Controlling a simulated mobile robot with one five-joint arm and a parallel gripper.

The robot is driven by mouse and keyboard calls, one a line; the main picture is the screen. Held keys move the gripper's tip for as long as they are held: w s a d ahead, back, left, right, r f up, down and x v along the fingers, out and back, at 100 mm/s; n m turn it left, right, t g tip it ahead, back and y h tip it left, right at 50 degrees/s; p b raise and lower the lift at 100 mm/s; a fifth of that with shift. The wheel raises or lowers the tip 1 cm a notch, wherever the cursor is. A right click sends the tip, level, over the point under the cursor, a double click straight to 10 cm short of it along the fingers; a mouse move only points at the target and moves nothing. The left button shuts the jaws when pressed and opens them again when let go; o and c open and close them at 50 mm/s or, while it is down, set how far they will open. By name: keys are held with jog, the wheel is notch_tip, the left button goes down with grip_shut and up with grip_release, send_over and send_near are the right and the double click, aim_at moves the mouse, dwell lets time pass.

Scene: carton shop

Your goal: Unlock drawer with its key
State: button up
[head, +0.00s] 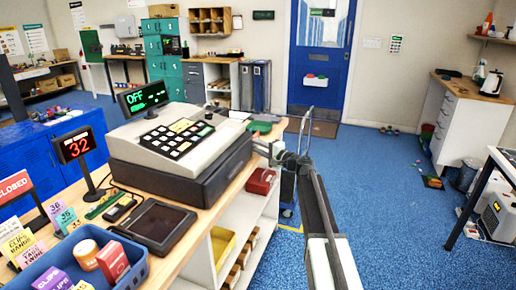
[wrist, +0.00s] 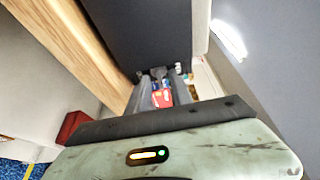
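A beige cash register (head: 165,140) stands on the wooden counter, with a dark drawer unit (head: 215,172) under it. My gripper (head: 277,151) is at the right side of the register, close to the drawer unit. In the wrist view my gripper (wrist: 160,84) points along a dark flat face (wrist: 137,35), with the counter's wooden edge at the left. A small red piece (wrist: 162,97) with a pale mark shows between the dark fingers. I cannot tell whether it is gripped or is a key tag. No keyhole can be made out.
The counter (head: 222,198) has open shelves below, with a red box (head: 261,181) near my gripper. A blue tray (head: 130,262) of small goods, a card reader and a red number display (head: 75,146) crowd its near end.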

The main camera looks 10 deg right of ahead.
jog(key=shift+s, duration=0.1)
grip_shut()
jog(key=shift+f+n+b, duration=0.35)
jog(key=shift+n+b, duration=0.25)
jog(key=shift+b, duration=0.25)
jog(key=shift+f+n+y+b, duration=0.1)
jog(key=shift+n+y+b, duration=0.3)
jog(key=shift+n+b, duration=0.1)
jog(key=shift+n+t+b, duration=0.5)
jog(key=shift+n+b, duration=0.05)
jog(key=shift+n, duration=0.35)
jog(key=shift+r+n+y, duration=0.3)
jog(key=shift+y, duration=0.1)
